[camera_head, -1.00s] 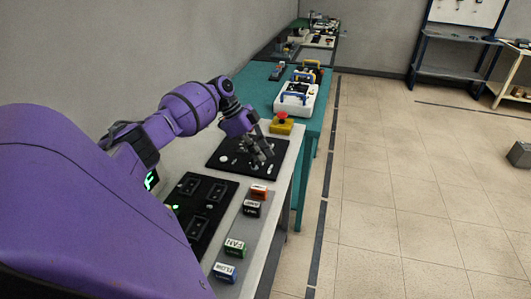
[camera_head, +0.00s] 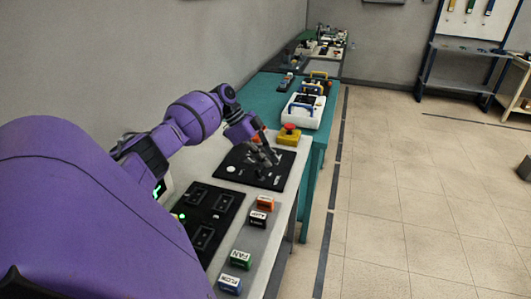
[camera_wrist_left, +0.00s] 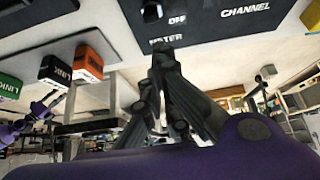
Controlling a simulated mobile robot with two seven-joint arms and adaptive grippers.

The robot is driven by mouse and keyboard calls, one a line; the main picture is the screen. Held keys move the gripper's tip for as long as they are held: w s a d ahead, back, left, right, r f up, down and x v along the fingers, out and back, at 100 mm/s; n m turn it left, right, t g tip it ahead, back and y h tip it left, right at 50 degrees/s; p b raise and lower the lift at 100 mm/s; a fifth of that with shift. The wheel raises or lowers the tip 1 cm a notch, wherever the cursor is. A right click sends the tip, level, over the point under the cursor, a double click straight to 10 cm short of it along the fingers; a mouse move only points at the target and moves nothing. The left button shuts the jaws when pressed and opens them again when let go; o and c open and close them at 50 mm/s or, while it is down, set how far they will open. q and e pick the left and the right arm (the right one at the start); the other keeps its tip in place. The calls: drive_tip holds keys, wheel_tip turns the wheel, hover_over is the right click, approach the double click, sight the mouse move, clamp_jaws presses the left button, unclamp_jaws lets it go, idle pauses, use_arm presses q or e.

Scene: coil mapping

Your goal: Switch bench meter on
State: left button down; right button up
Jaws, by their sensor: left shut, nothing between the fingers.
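A black panel (camera_head: 248,179) lies on the white bench, with a white round part and small fittings on it. In the left wrist view the panel (camera_wrist_left: 225,22) shows the words OFF, METER and CHANNEL, and a round knob (camera_wrist_left: 151,11) left of OFF. My left gripper (camera_head: 274,160) is over the panel's right part. In the wrist view the gripper (camera_wrist_left: 163,48) is shut and empty, its tips just below the METER lettering. I cannot tell whether it touches the panel. A green-lit display (camera_head: 159,187) is mostly hidden behind my left arm.
A second black panel (camera_head: 220,205) with dark sockets is nearer. Orange, black, green (camera_head: 241,260) and blue labelled blocks line the bench's right edge. A red-topped yellow button box (camera_head: 289,135) and a white case (camera_head: 303,112) stand beyond.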

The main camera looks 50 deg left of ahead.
use_arm(q)
drive_tip(key=v, duration=1.2)
idle(0.4)
